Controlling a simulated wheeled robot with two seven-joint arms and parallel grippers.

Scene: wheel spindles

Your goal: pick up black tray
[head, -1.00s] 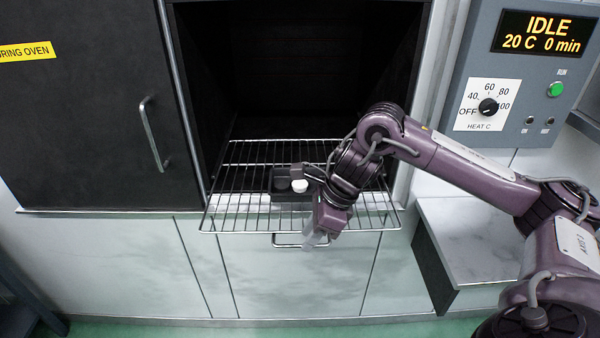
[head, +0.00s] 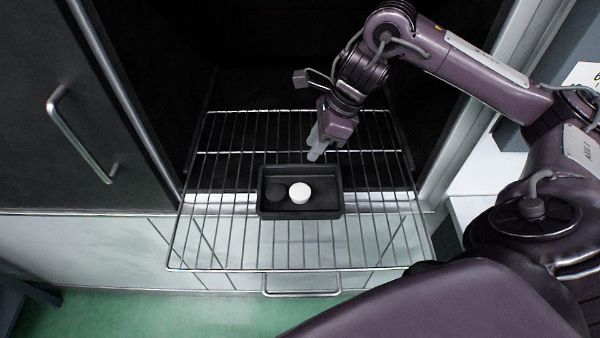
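The black tray (head: 300,213) is a small rectangular open box resting on the wire rack in the head view. Inside it are a white round piece (head: 299,193) and a dark round piece (head: 275,191), side by side. My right gripper (head: 314,152) is above and behind the tray's far edge, its pale fingers pointing down. It looks apart from the tray and holds nothing I can see. The fingers overlap in this view, so their opening is unclear. My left gripper is out of view.
The wire rack (head: 220,232) sticks out of the dark open oven. The open door with its handle (head: 82,135) stands at the left. Rack bars left and right of the tray are clear. A drawer handle (head: 300,291) shows below the rack.

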